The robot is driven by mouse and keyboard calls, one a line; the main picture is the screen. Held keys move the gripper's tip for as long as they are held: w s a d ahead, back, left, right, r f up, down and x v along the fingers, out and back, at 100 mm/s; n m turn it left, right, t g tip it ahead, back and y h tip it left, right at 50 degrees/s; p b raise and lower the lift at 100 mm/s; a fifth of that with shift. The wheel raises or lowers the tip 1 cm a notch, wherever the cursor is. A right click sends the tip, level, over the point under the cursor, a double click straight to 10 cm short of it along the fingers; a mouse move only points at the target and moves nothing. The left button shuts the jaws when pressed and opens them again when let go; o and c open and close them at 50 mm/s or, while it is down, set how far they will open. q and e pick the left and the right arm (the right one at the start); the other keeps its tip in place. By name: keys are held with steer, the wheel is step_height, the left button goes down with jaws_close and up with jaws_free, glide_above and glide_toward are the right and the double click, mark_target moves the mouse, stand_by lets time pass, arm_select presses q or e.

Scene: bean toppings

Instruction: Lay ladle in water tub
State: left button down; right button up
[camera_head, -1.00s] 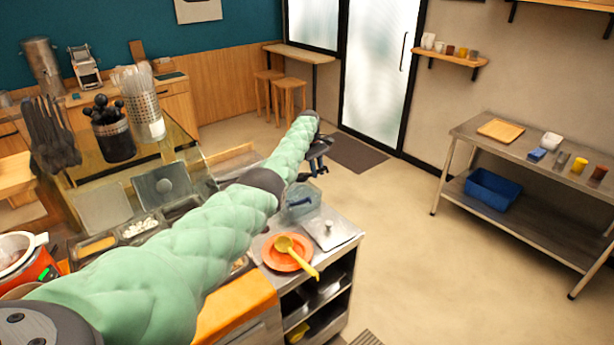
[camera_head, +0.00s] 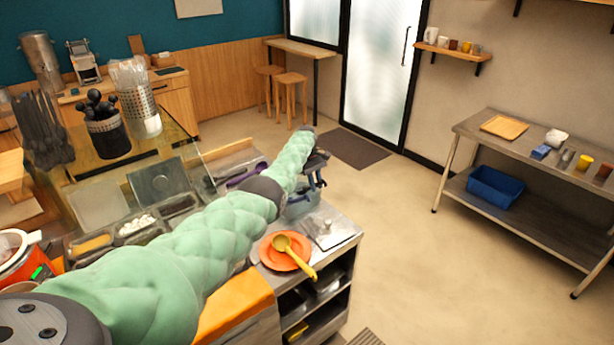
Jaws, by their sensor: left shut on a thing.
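My left gripper (camera_head: 313,186) is dark, points downward and is over the water tub (camera_head: 302,205), a clear bluish container at the back of the counter. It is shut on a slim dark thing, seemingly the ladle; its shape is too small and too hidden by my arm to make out. I cannot tell whether it touches the tub. A yellow ladle (camera_head: 284,244) lies on an orange plate (camera_head: 270,257) in front of the tub, its handle over the plate's right edge. A purple utensil (camera_head: 246,176) shows behind my left arm. My right gripper is not in view.
Topping containers (camera_head: 137,229) sit left of my arm. A pot of black utensils (camera_head: 108,135) stands farther back. Open floor lies to the right, before a steel table (camera_head: 520,142).

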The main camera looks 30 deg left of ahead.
arm_select(q)
steer(key=shift+f, duration=0.45)
steer(key=c, duration=1.3)
jaws_free()
steer(key=shift+c, duration=0.2)
steer(key=shift+o, duration=0.9)
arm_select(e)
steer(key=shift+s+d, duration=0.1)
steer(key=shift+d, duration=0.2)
